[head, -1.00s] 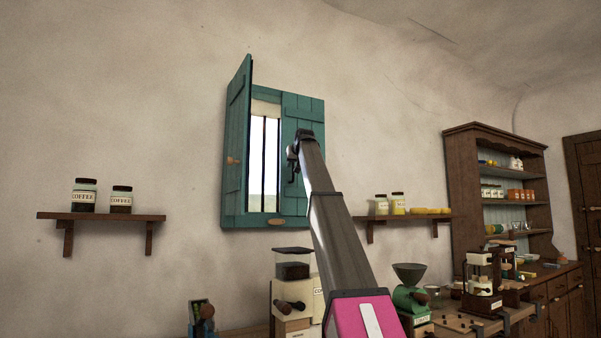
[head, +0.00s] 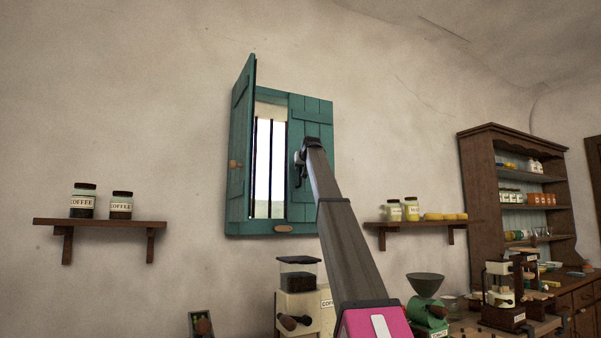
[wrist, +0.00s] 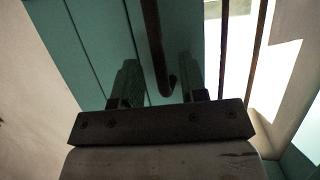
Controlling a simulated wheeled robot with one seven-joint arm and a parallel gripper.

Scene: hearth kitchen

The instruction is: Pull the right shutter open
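The teal right shutter (head: 312,115) lies closed, or nearly so, over the right part of the window. It fills the left and middle of the wrist view (wrist: 95,45). The teal left shutter (head: 239,140) is swung open. My gripper (head: 301,160) is up at the right shutter's inner side, mostly hidden behind my arm in the head view. In the wrist view its two fingers (wrist: 158,78) are apart, one on each side of a dark rod-like handle (wrist: 153,40) with a curled lower end. I cannot tell whether either finger touches the handle.
Barred window glass (head: 269,165) shows between the shutters. A shelf with jars (head: 100,223) is at left, another (head: 430,223) at right. Coffee grinders (head: 300,300) stand below, and a wooden dresser (head: 468,190) is at the right. The wall around the window is bare.

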